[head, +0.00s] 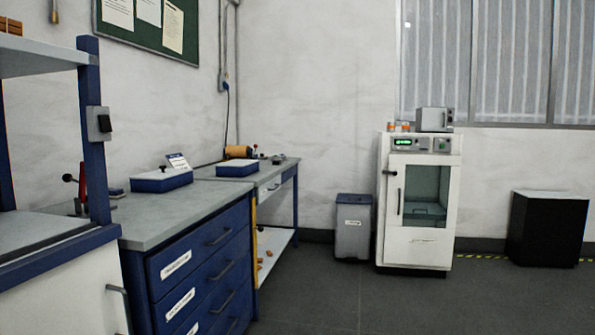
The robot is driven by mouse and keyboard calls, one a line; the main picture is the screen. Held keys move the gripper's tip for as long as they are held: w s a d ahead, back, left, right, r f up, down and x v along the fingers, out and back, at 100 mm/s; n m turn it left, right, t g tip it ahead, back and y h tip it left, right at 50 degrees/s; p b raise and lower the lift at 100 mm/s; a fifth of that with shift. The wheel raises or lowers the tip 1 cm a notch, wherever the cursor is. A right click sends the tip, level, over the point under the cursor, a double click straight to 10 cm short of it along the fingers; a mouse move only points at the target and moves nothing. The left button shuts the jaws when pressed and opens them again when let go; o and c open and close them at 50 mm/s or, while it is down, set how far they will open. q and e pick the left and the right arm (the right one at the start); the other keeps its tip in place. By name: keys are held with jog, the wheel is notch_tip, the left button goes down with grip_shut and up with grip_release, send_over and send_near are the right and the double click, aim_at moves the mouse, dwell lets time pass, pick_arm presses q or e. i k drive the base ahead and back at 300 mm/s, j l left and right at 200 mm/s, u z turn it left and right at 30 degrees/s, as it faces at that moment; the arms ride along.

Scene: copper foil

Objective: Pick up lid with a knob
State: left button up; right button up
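Neither of my grippers is in view.
A blue drawer cabinet (205,275) stands at the left, behind a blue-framed bench (66,262). A grey bin (353,228), a white oven-like cabinet (414,247) and a black box (547,230) stand along the wall. The floor (400,305) in front is clear.

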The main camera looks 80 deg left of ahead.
aim_at(163, 170)
jog(key=u, duration=3.4)
